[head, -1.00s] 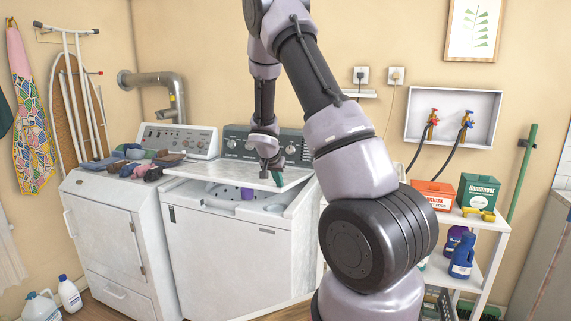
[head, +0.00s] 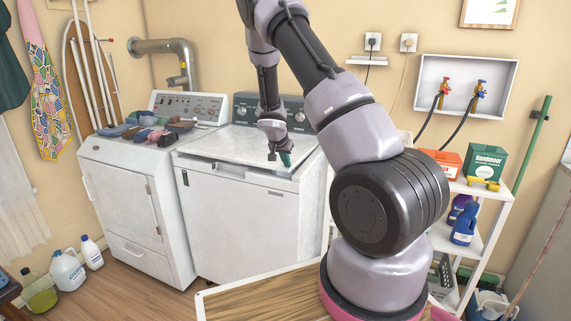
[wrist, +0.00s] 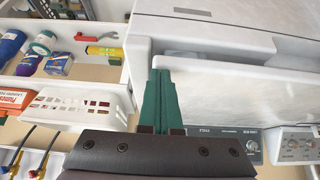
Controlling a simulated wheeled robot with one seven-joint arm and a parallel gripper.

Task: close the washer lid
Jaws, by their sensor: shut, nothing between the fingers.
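The white washer (head: 240,220) stands right of the dryer, with its control panel at the back. Its white lid (head: 225,150) is lowered almost flat, with a narrow dark gap along its front edge; the wrist view also shows the lid (wrist: 240,105) and a gap before the washer's front rim (wrist: 230,32). My gripper (head: 286,159) is shut and empty, its green fingers pointing down at the lid's front right part. The green fingers also show in the wrist view (wrist: 161,80), over the lid's side edge. I cannot tell whether they touch it.
The dryer (head: 130,195) at left carries several folded or rolled cloths (head: 150,131). A white shelf (head: 480,188) with boxes and bottles stands at right. Jugs and bottles (head: 67,270) sit on the floor at left. The floor before the machines is partly clear.

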